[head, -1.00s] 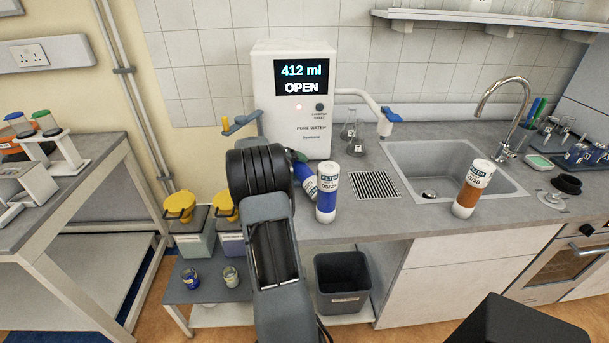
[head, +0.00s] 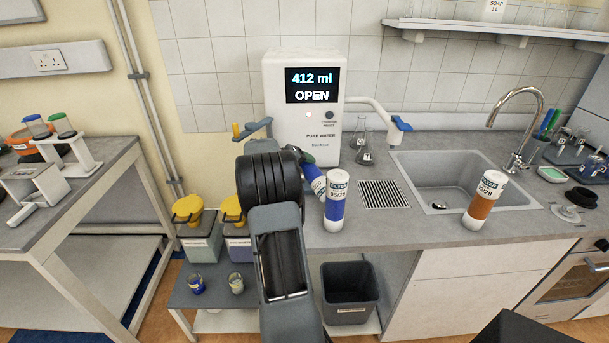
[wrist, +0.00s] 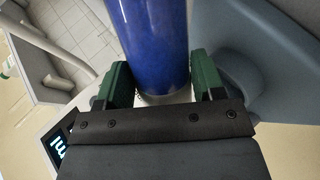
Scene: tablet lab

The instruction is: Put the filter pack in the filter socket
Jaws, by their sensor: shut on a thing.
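My gripper (head: 306,160) is shut on a blue filter pack (head: 316,180), held tilted in front of the water machine. In the wrist view the blue pack (wrist: 155,40) stands between the two green fingers (wrist: 158,88). In the head view my arm hides part of the gripper. A second blue filter pack (head: 336,205) stands upright on the counter just right of the held one, overlapping it in the picture. An orange-brown filter pack (head: 484,200) stands by the sink. The white water machine (head: 306,120) reads "412 ml OPEN". I cannot make out the filter socket.
Glass flasks (head: 364,145) stand beneath the spout. A drain grille (head: 384,194) and sink (head: 435,185) lie to the right. A dark bin (head: 348,292) stands below.

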